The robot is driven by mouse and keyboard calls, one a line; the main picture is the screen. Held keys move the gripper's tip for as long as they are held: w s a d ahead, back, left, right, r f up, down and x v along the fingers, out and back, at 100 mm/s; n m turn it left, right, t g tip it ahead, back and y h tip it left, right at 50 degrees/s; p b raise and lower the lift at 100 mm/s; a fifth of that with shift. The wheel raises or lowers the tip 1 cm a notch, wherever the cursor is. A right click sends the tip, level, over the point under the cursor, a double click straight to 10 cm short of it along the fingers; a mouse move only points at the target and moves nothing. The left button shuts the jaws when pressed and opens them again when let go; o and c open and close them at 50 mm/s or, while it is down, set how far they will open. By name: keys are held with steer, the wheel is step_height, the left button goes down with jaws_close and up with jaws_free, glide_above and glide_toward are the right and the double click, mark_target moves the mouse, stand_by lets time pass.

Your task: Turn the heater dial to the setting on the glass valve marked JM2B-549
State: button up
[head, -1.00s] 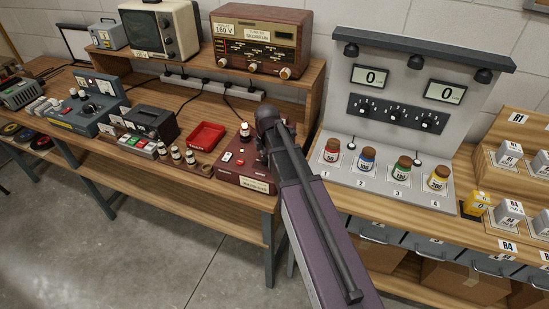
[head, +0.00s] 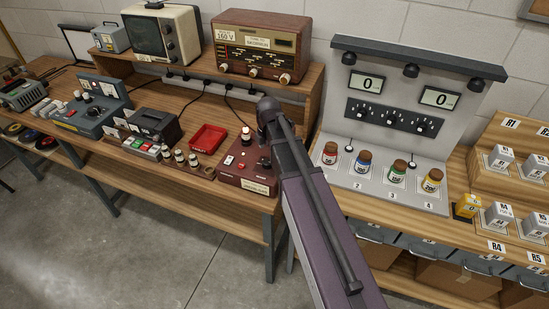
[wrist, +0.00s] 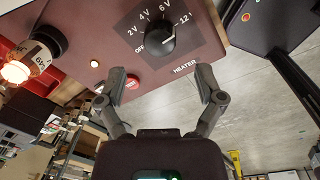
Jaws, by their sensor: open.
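The heater dial (wrist: 160,38) is a black knob on a maroon panel in the wrist view, marked OFF, 2V, 4V, 6V and 12V, with HEATER printed beside it. Its pointer seems turned toward the 12V side. My gripper (wrist: 162,86) is open and empty, its fingers apart just below the dial in the picture. A glass valve (wrist: 32,54) with a glowing end stands at the left; its label is only partly readable. The maroon tester box (head: 238,178) shows in the head view, where my arm hides the gripper. The mark JM2B-549 is not readable.
A red button (wrist: 132,82) and a small lamp (wrist: 94,63) sit near the dial. Several small valves (head: 180,157) and a red tray (head: 208,138) stand left of the box. A radio (head: 262,46) is on the shelf behind. A grey panel stand (head: 385,190) is at the right.

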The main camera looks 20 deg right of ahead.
mark_target(269, 163)
steer(key=shift+r+p, duration=3.9)
steer(key=shift+r, duration=0.35)
steer(key=s+f+m+b, duration=0.4)
steer(key=s+m, duration=0.5)
steer(key=m, duration=0.4)
steer(key=shift+s+f+m+b, duration=0.3)
steer(key=shift+s+f, duration=0.05)
steer(key=shift+s, duration=0.05)
steer(key=shift+s, duration=0.1)
steer(key=s+f+m+b, duration=0.2)
steer(key=s+m, duration=0.3)
steer(key=m, duration=0.3)
steer(key=shift+s+f+g+b, duration=0.3)
steer(key=shift+s+b, duration=0.05)
